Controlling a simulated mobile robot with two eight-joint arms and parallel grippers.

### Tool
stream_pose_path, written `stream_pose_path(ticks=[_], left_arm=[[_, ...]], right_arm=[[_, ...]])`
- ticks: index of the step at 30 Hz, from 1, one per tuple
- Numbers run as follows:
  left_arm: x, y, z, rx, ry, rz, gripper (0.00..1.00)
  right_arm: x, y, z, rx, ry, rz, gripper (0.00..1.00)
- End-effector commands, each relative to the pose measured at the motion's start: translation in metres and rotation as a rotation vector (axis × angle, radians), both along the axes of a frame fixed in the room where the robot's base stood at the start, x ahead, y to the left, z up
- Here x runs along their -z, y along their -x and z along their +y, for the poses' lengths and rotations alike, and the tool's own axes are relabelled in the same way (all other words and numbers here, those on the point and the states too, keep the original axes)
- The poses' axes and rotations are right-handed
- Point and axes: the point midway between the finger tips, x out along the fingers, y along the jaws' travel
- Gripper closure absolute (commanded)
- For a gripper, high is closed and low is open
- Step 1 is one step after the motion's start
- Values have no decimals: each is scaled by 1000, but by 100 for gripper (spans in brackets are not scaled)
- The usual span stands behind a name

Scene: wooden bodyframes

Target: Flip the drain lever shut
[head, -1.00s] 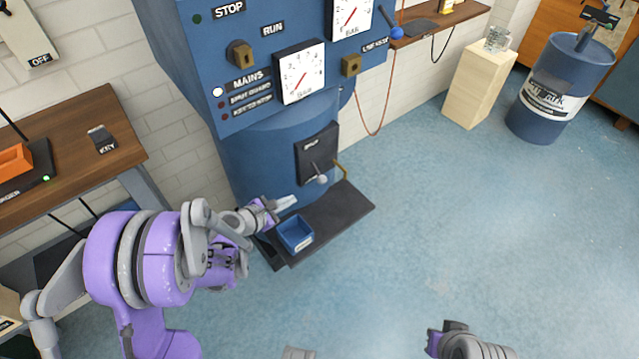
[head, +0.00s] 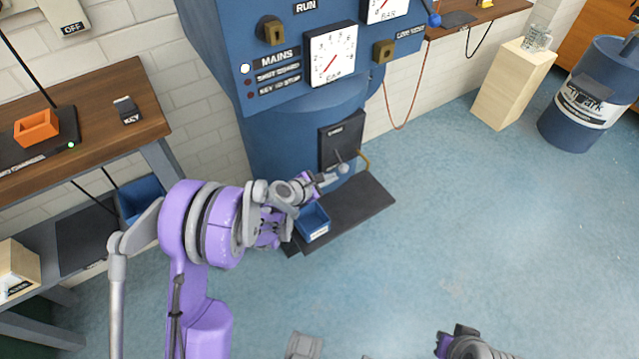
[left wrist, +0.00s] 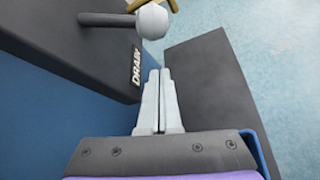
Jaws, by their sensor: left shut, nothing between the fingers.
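The drain lever (head: 342,163) is a short grey rod with a pale ball knob. It sticks out from a dark panel (head: 340,141) low on the blue machine, above a dark ledge. In the left wrist view the rod and ball knob (left wrist: 152,21) are at the top, with a DRAIN label (left wrist: 136,68) below. My left gripper (head: 330,178) is shut and empty, just below and left of the knob in the head view. Its fingertips (left wrist: 158,72) point toward the knob, with a gap visible in the wrist view. My right gripper (head: 455,340) shows only partly at the bottom edge.
A blue tray (head: 313,222) sits on the dark ledge (head: 362,205) beneath my left forearm. A brass pipe (head: 366,161) bends out right of the lever. A wooden bench (head: 80,135) stands at left.

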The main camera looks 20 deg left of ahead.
Motion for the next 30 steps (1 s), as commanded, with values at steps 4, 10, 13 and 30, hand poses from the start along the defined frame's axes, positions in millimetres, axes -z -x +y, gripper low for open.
stream_pose_path(ticks=[4, 10, 13, 30], left_arm=[[-24, 5, -9, 2, 0, -1, 100], [-33, 6, -14, 0, 0, 0, 100], [-34, 6, -14, -1, 0, -1, 100], [-36, 8, -15, 0, 43, 33, 100]], right_arm=[[-4, 0, 0, 0, 0, -1, 100], [-5, 0, 0, 0, 0, -1, 100], [-4, 0, 0, 0, 0, -1, 100], [-4, 0, 0, 0, 0, -1, 100]])
